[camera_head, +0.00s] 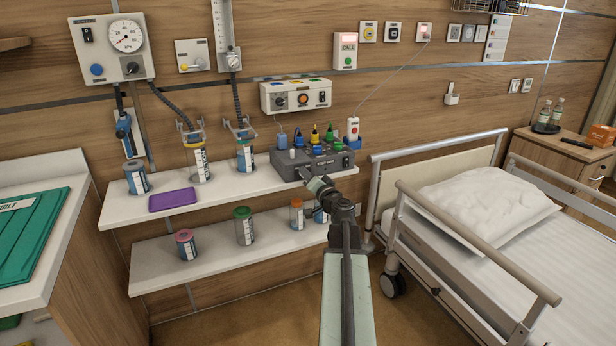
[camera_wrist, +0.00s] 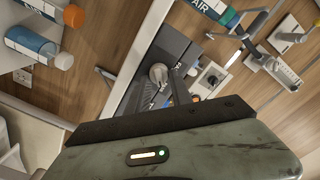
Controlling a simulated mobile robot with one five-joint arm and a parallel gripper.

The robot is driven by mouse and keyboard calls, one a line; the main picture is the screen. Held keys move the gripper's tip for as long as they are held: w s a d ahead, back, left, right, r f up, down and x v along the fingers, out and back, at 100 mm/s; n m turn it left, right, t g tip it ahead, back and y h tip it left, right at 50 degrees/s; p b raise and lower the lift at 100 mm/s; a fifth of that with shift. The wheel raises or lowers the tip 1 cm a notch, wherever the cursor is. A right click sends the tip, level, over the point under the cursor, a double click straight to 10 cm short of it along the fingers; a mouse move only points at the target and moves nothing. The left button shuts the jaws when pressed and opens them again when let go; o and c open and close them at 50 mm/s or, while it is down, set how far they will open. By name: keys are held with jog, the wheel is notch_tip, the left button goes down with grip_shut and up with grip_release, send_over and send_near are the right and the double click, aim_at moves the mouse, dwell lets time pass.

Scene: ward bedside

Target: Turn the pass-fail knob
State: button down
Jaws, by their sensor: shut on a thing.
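A grey box (camera_head: 288,166) with several coloured plugs on top stands on the upper shelf in the head view. My gripper (camera_head: 307,175) reaches its front face and hides part of it. In the wrist view a round light-grey knob (camera_wrist: 158,73) sits on the dark grey face of the box (camera_wrist: 172,48). My gripper is shut on this knob, with a dark finger beside it; the other finger is hard to make out. The label text is too small to read, and the knob's pointer direction cannot be told.
The white upper shelf (camera_head: 120,207) also bears jars and a purple case (camera_head: 173,199). Several jars stand on the lower shelf (camera_head: 150,278). A wall panel with knobs (camera_head: 295,84) hangs above the box. The bed rail (camera_head: 470,240) is close on the right.

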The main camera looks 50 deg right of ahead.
jog(key=shift+a, duration=0.1)
jog(key=c, duration=1.1)
grip_release()
jog(key=shift+c, duration=0.2)
jog(key=v, duration=0.7)
jog(key=shift+s, duration=0.35)
jog(key=shift+a, duration=0.1)
